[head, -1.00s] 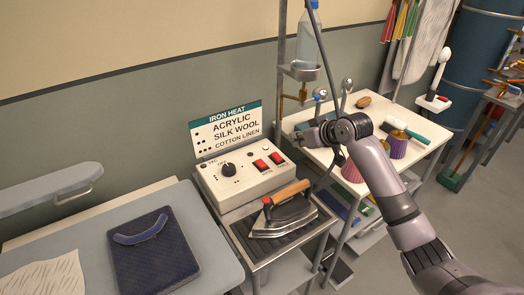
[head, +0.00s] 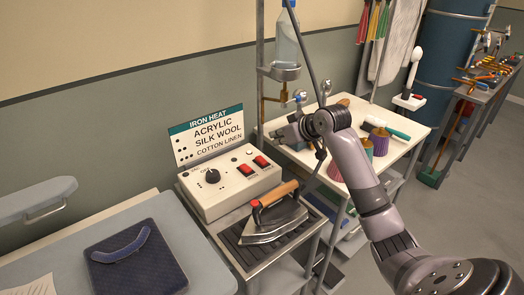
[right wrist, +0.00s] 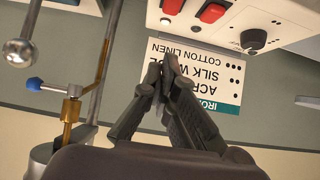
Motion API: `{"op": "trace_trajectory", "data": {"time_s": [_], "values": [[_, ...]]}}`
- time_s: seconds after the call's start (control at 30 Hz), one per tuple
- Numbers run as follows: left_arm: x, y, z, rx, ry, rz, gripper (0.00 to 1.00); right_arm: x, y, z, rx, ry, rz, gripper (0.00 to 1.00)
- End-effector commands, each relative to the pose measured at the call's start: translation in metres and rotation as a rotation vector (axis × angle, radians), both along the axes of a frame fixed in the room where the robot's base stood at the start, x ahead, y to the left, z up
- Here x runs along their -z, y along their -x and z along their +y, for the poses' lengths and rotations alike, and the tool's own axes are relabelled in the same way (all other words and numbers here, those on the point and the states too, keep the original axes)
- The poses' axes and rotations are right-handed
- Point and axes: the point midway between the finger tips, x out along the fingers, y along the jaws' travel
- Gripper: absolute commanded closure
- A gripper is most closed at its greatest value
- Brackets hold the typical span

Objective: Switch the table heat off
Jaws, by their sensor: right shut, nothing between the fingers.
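The white control box (head: 228,184) stands behind the iron with a black knob (head: 212,176) and two red rocker switches (head: 252,166) on its sloped face. Their small labels are too small to read. In the right wrist view the red switches (right wrist: 212,12) and the knob (right wrist: 253,39) show upside down at the top. My right gripper (head: 276,133) is behind and to the right of the box, apart from the switches. In the right wrist view its fingers (right wrist: 171,66) are shut and empty, in front of the heat sign. My left gripper is out of view.
The iron (head: 272,222) rests on its ribbed stand before the box. The iron heat sign (head: 208,135) stands behind it. A pole with a water bottle (head: 288,45) is close to my right gripper. The ironing board (head: 120,225) holds a folded dark cloth (head: 135,262).

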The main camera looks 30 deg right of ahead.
Motion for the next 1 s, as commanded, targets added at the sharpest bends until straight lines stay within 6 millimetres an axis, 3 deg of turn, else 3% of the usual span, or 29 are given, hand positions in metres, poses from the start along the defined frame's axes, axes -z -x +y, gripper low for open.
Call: {"op": "trace_trajectory", "data": {"time_s": [0.47, 0.7, 1.0], "values": [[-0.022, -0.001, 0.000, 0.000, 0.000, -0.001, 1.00, 0.052, -0.068, 0.007, -0.001, -0.002, 0.002, 1.00], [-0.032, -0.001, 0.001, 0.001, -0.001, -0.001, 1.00, 0.085, -0.071, 0.007, -0.001, -0.002, 0.002, 1.00], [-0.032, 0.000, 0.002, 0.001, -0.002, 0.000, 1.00, 0.093, -0.071, 0.006, -0.001, 0.001, 0.000, 1.00]]}}
